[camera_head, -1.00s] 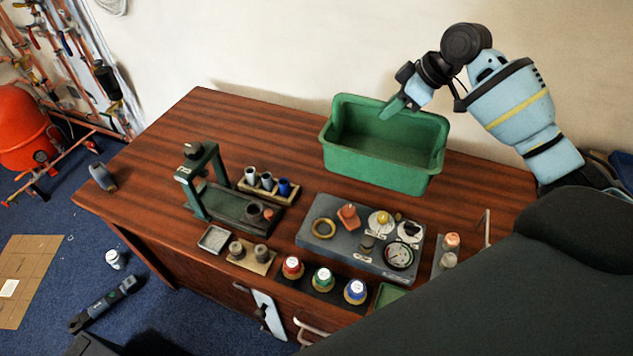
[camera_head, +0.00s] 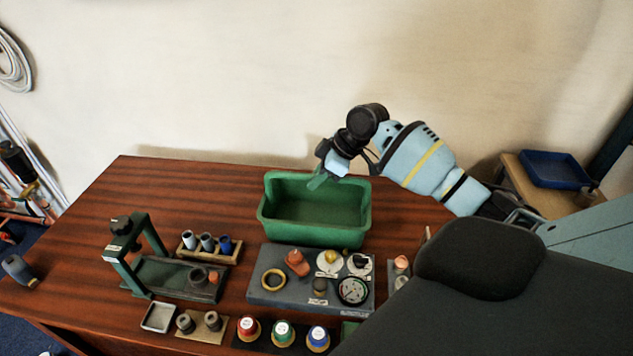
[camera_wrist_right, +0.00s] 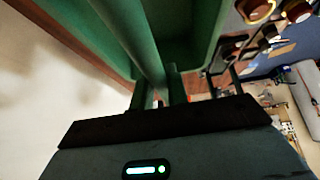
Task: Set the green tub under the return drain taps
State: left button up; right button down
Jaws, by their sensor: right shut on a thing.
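The green tub (camera_head: 313,235) is an open, empty rectangular tub at the back of the wooden bench, behind the grey parts tray. I cannot tell whether its base touches the bench. My right gripper (camera_head: 322,179) reaches in from the right and is shut on the tub's back rim. In the right wrist view the tub wall (camera_wrist_right: 135,40) runs up between the fingers. My left gripper is not in view. Part of the copper pipework (camera_head: 25,185) shows at the left edge; I cannot make out the return drain taps there.
The bench (camera_head: 90,240) also holds a grey parts tray (camera_head: 262,293), a green press stand (camera_head: 122,262) and several small colour-capped pots (camera_head: 283,333) in front of the tub. A blue bin (camera_head: 555,170) stands on a shelf at right. The bench's back left is clear.

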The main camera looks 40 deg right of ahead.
jog(key=shift+f, duration=0.65)
jog(key=c, duration=1.4)
grip_release()
jog(key=shift+f, duration=0.15)
jog(key=shift+o, duration=0.2)
jog(key=v, duration=1.2)
jog(key=shift+a+p, duration=0.1)
jog(key=shift+p, duration=0.2)
jog(key=shift+o, duration=0.4)
